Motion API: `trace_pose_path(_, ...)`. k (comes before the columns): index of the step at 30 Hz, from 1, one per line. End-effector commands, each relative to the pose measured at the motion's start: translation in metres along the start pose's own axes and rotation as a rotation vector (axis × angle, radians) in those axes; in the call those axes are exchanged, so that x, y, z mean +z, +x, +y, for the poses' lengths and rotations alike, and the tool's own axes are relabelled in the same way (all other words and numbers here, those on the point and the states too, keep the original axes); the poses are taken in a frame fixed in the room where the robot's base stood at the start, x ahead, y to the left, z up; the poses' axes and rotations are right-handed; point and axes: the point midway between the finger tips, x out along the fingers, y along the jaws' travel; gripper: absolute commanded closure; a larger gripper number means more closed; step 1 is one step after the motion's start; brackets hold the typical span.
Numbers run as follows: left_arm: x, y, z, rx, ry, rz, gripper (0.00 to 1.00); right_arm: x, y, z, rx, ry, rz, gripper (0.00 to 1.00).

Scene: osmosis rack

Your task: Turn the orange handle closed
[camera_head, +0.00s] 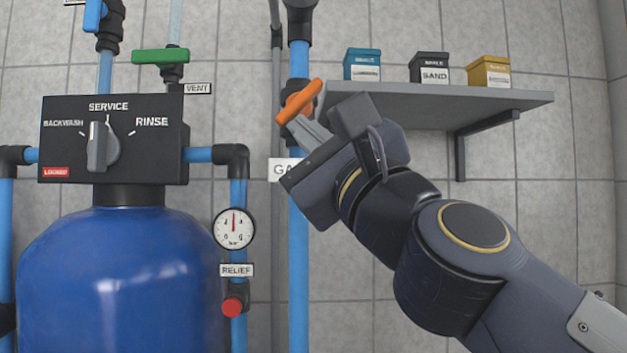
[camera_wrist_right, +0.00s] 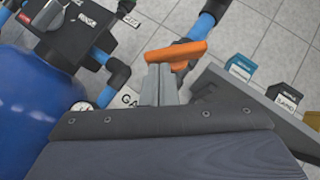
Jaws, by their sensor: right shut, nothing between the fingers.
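The orange handle (camera_head: 299,101) sits on the vertical blue pipe in the middle of the head view, tilted up to the right. It also shows in the right wrist view (camera_wrist_right: 176,52), just past my fingertips. My right gripper (camera_head: 298,124) comes from the lower right, and its fingers are closed together just below the handle. In the wrist view the fingertips (camera_wrist_right: 158,68) overlap the handle's lower edge; I cannot tell whether they touch it. The label below the handle is partly covered by my gripper. My left gripper is not in view.
A shelf (camera_head: 520,98) with three small boxes stands right of the pipe, close behind my wrist. A blue tank (camera_head: 120,270) with a black selector head (camera_head: 60,140), a gauge (camera_head: 234,228) and a red relief knob (camera_head: 232,307) stands left. A green handle (camera_head: 160,56) is at upper left.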

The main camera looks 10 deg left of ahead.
Motion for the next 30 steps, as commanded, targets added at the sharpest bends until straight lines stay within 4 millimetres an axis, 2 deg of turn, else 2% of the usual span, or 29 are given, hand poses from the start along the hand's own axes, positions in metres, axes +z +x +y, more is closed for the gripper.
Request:
trace_pose_path(1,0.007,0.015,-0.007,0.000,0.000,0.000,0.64,-0.003,-0.004,0.010,-0.030,0.036,-0.004,1.00)
trace_pose_path(10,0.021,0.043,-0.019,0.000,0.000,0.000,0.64,0.004,0.004,0.016,-0.228,0.234,-0.002,1.00)
trace_pose_path(20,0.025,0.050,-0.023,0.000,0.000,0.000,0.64,0.012,0.012,0.018,-0.398,0.403,-0.002,1.00)
trace_pose_path(30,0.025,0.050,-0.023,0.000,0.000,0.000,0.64,0.016,0.015,0.019,-0.401,0.403,-0.002,1.00)
